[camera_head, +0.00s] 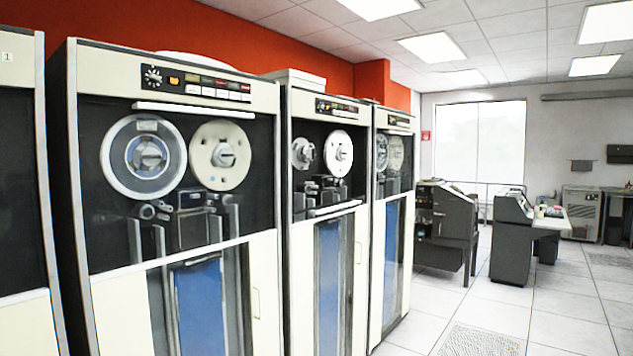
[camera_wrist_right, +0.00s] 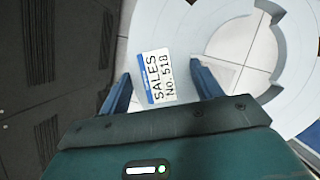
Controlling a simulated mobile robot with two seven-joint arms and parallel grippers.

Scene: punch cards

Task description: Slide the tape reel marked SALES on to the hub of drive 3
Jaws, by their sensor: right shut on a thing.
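The tape reel (camera_wrist_right: 180,35) is a pale ring with a wide centre opening. Its label (camera_wrist_right: 160,77) reads SALES No. 518. My right gripper (camera_wrist_right: 160,70) is shut on the reel's rim at the label, one finger on each side. Neither gripper shows in the head view. In that view, the third cabinet from the left has a small grey hub (camera_head: 303,153) at its upper left and a pale reel (camera_head: 338,153) beside it. No number is readable on that cabinet; only the leftmost cabinet shows a 1 (camera_head: 7,56).
The large near cabinet carries two reels, a grey-rimmed one (camera_head: 115,165) and a cream one (camera_head: 221,155). Another drive (camera_head: 391,220) stands farther back. A dark machine (camera_head: 445,225) and a grey desk (camera_head: 515,245) stand right of the row. The tiled floor (camera_head: 560,325) in front is clear.

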